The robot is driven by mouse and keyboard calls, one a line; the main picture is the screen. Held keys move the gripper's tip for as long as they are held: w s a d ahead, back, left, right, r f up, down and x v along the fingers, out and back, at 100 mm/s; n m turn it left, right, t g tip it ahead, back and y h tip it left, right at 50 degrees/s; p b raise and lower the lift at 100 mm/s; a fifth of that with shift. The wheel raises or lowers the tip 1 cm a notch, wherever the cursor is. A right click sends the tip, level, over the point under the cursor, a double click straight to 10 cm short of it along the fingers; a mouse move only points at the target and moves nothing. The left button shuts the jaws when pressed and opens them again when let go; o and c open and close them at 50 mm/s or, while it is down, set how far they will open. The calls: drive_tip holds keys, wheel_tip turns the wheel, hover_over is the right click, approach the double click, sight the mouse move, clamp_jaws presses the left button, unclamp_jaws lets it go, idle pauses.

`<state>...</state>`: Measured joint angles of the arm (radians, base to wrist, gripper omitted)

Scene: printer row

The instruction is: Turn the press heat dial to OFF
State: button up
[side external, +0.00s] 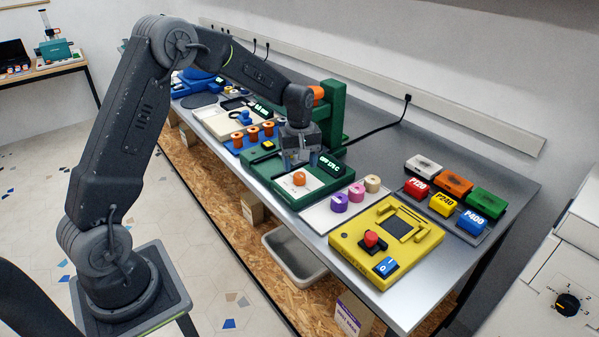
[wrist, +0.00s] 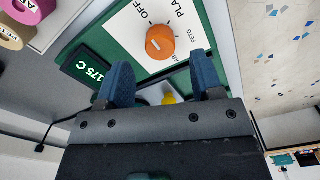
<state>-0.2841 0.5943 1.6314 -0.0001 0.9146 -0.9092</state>
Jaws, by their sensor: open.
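The press heat dial (side external: 299,178) is an orange knob on a white plate of the green heat press (side external: 326,187). In the wrist view the dial (wrist: 160,42) sits among printed marks: OFF, PLA, PETG and a partly hidden label starting AB. A small pale mark shows on the knob, but I cannot tell surely where it points. A display (wrist: 92,74) beside the dial reads 175 C. My gripper (wrist: 162,68) is open and empty, its two blue fingers apart, with the dial beyond their tips. In the side view my gripper (side external: 302,158) hangs above and behind the dial, apart from it.
Purple, pink and cream spools (side external: 356,194) stand beside the press. A yellow device (side external: 387,242) with a red knob and blue switch sits nearer the front. The press's green upright (side external: 333,115) rises close to my gripper.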

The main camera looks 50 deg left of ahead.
sight(299, 176)
wheel_tip(299, 176, up, 10)
idle(0.3)
drive_tip(key=shift+f, duration=0.1)
drive_tip(key=s+d+r+m+t, duration=0.3)
drive_tip(key=s+d+r+m, duration=0.4)
drive_tip(key=s, duration=0.4)
drive_tip(key=s+d+m+t, duration=0.1)
drive_tip(key=s+d+m, duration=0.2)
drive_tip(key=s, duration=0.4)
drive_tip(key=s+d+m+t, duration=0.1)
drive_tip(key=s+d+m, duration=0.2)
drive_tip(key=s, duration=0.5)
drive_tip(key=shift+s+d+m+t, duration=0.25)
drive_tip(key=shift+m+t, duration=0.05)
